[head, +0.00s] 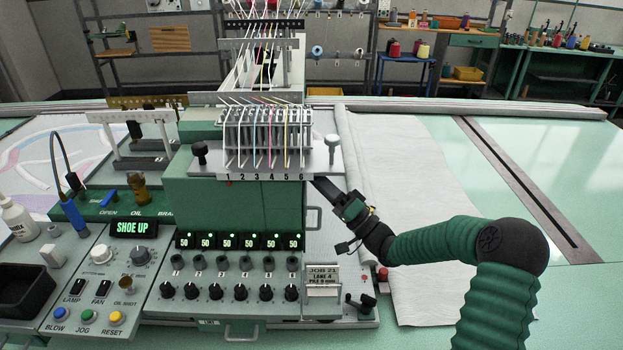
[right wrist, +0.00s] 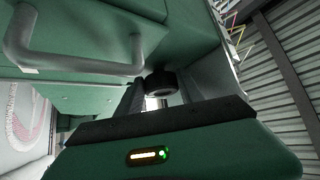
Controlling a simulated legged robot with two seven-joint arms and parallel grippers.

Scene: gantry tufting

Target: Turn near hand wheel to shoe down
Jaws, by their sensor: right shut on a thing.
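The green tufting head (head: 235,200) stands at the middle of the head view, with numbered lanes on top. A green-lit sign (head: 132,228) on the left panel reads SHOE UP. My right gripper (head: 322,187) reaches in from the right against the head's right side. In the right wrist view, a small black round hand wheel (right wrist: 161,82) sits between the fingers of this gripper (right wrist: 160,100), which is shut on it. In the head view the wheel is hidden behind the head's side and the gripper. My left gripper is out of view.
A grey bar handle (right wrist: 75,62) sticks out close to the gripper in the right wrist view. A row of black knobs (head: 216,291) and a small crank (head: 361,303) sit at the front. The white cloth (head: 420,200) to the right is mostly clear.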

